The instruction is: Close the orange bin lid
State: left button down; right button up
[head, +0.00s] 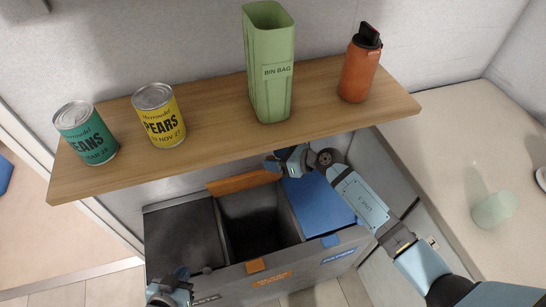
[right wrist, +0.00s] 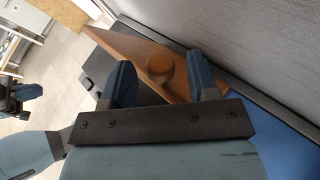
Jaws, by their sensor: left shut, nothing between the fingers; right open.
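The orange bin lid (head: 240,183) stands raised at the back of the middle compartment (head: 262,222), which is open and dark inside. My right gripper (head: 276,163) is at the right end of the raised lid, partly under the shelf. In the right wrist view the lid (right wrist: 130,45) and its round knob (right wrist: 160,67) show just beyond the open, empty fingers (right wrist: 160,82). I cannot tell whether they touch it. My left gripper (head: 168,288) is shut and empty near the bin's front left corner.
The dark left lid (head: 180,240) and blue lid (head: 314,205) are down. A counter (head: 450,150) stands right.

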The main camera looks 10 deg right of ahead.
jog(key=shift+w+a+f, duration=0.15)
jog(key=shift+w+a, duration=0.1)
jog(key=shift+a, duration=0.15)
pick_arm(q)
jog(key=shift+f, duration=0.1)
